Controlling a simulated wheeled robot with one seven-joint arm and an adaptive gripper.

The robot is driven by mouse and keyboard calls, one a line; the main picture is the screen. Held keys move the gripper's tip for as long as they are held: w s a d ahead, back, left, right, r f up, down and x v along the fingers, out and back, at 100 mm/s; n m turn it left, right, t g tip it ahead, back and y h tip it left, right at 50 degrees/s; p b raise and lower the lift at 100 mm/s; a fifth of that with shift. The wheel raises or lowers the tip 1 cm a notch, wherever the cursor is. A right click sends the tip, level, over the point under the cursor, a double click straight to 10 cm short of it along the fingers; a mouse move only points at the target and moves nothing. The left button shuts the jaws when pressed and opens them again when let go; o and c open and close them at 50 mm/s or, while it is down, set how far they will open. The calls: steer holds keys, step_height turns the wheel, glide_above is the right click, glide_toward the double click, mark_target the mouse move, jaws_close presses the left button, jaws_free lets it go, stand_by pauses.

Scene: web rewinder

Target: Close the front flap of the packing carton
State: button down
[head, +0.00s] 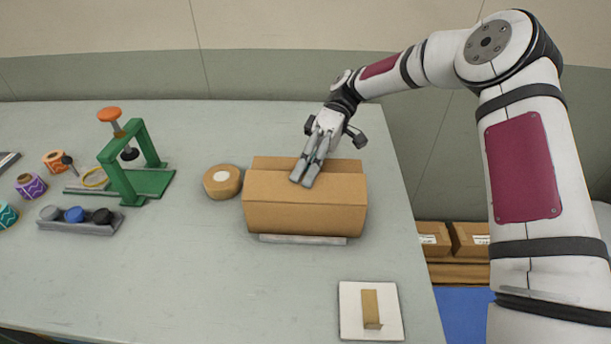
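The brown packing carton (304,219) stands on the table, right of the middle. Its front flap (265,186) appears folded inward over the top, lying roughly flat. Another flap (345,165) stands up along the back edge. My gripper (305,181) points down onto the front flap near the middle of the carton. Its fingers are close together with nothing seen between them. The fingertips look to be touching the flap or just above it; which one I cannot tell. The inside of the carton is hidden.
A tape roll (222,182) stands close to the carton's left side. A grey strip (303,240) lies along its front. A white plate with a tan piece (353,316) lies nearer. A green press (133,165) and small parts are at left.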

stand_by(0.5)
steer(key=c, duration=1.8)
jaws_free()
steer(key=shift+f, duration=0.1)
steer(key=shift+c, duration=0.2)
